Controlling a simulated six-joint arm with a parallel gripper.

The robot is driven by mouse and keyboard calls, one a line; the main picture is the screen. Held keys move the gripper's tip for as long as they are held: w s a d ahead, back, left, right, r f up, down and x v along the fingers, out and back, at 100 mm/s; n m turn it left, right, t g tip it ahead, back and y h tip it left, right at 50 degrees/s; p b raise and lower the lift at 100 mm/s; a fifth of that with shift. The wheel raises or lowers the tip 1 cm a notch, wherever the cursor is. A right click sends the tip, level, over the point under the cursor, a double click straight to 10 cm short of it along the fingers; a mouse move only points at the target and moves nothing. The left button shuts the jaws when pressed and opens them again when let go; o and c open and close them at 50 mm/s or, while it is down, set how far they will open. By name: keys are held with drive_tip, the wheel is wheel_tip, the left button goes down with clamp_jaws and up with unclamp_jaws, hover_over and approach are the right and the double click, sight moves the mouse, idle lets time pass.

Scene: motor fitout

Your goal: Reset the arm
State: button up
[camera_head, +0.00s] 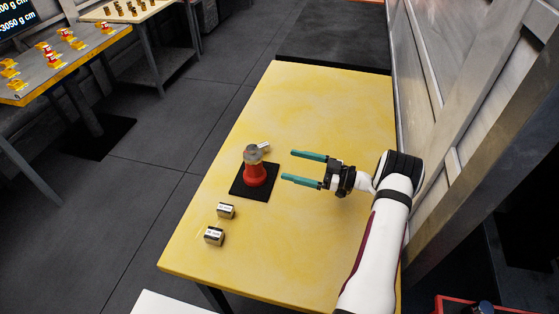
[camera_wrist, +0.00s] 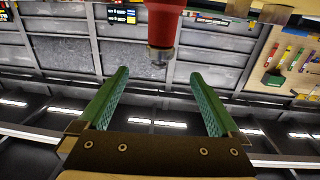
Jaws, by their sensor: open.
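My gripper (camera_head: 305,169) is open and empty over the yellow table, just right of a red motor-like part (camera_head: 255,174) with a grey metal top. The two green fingers are apart and point left toward that part without touching it. The red part stands upright on a black square pad (camera_head: 244,187). In the wrist view the open fingers (camera_wrist: 158,95) show with nothing between them, and the red part (camera_wrist: 165,22) appears upside down beyond them.
Two small labelled blocks (camera_head: 226,211) (camera_head: 214,236) sit on the yellow table (camera_head: 315,100) at front left. A small light piece (camera_head: 264,146) lies by the red part's top. The table's far half is clear. A wall (camera_head: 440,90) runs along the right.

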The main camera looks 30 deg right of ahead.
drive_tip(key=shift+s+d, duration=0.1)
drive_tip(key=shift+s, duration=0.05)
drive_tip(key=w+r+m+h, duration=0.5)
drive_tip(key=w+r+h, duration=0.1)
drive_tip(key=r+h, duration=0.15)
drive_tip(key=w+r+m+h, duration=0.4)
drive_tip(key=w+r+h, duration=0.15)
drive_tip(key=r, duration=0.35)
drive_tip(key=s+a+f+m+g+y, duration=0.1)
drive_tip(key=s+a+g, duration=0.3)
drive_tip(key=s+a, duration=0.5)
drive_tip(key=s+a+f+m+g+y, duration=0.1)
drive_tip(key=s+a+g, duration=0.4)
drive_tip(key=s, duration=1.4)
drive_tip(key=s+a+m+g+y, duration=0.1)
drive_tip(key=s+a+m+g, duration=0.2)
drive_tip(key=s+a, duration=1)
drive_tip(key=shift+s+f+g, duration=0.4)
drive_tip(key=shift+g, duration=0.5)
